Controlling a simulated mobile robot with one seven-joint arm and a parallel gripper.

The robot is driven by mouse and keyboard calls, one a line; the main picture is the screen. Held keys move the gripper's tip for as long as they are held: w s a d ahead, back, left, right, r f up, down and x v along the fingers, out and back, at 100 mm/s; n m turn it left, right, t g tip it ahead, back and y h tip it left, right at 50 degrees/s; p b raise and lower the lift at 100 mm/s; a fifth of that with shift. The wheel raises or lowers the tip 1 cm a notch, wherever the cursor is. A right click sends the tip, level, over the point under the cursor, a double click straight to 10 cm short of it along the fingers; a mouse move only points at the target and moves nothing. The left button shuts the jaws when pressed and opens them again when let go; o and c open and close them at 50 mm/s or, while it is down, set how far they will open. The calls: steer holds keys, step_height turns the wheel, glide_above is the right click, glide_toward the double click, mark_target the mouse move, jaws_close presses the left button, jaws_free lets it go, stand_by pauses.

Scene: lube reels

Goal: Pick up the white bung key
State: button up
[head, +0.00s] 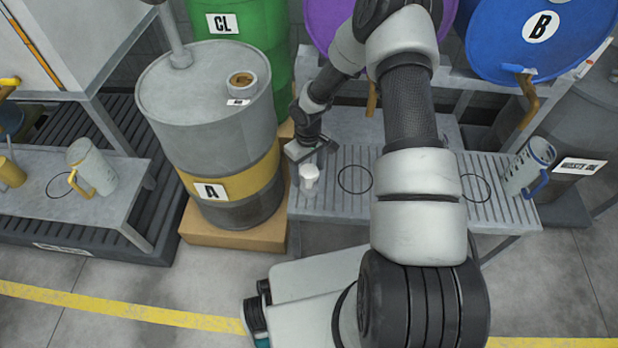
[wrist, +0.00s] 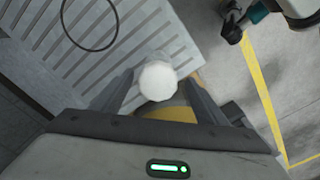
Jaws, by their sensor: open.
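The white bung key (head: 309,177) stands upright near the left end of the grated bench (head: 415,205) in the head view. In the wrist view its round white top (wrist: 157,79) shows between my two fingers, and its lower part is hidden beneath that top. My gripper (head: 306,160) is just behind and above the key in the head view, its jaws partly hidden. In the wrist view my gripper (wrist: 159,92) is open, with a finger on each side of the key. I cannot tell whether either finger touches it.
A grey drum marked A (head: 205,110) stands close left of the key. A jug with a blue handle (head: 527,165) stands at the bench's right end. Another jug (head: 91,168) is on the left bench. The bench middle, with ring marks, is clear.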

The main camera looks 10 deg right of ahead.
step_height(320, 180, down, 5)
steer(key=shift+d+r+b, duration=0.15)
steer(key=shift+r+b, duration=0.05)
steer(key=shift+b, duration=0.5)
steer(key=shift+r, duration=0.1)
steer(key=c, duration=1.2)
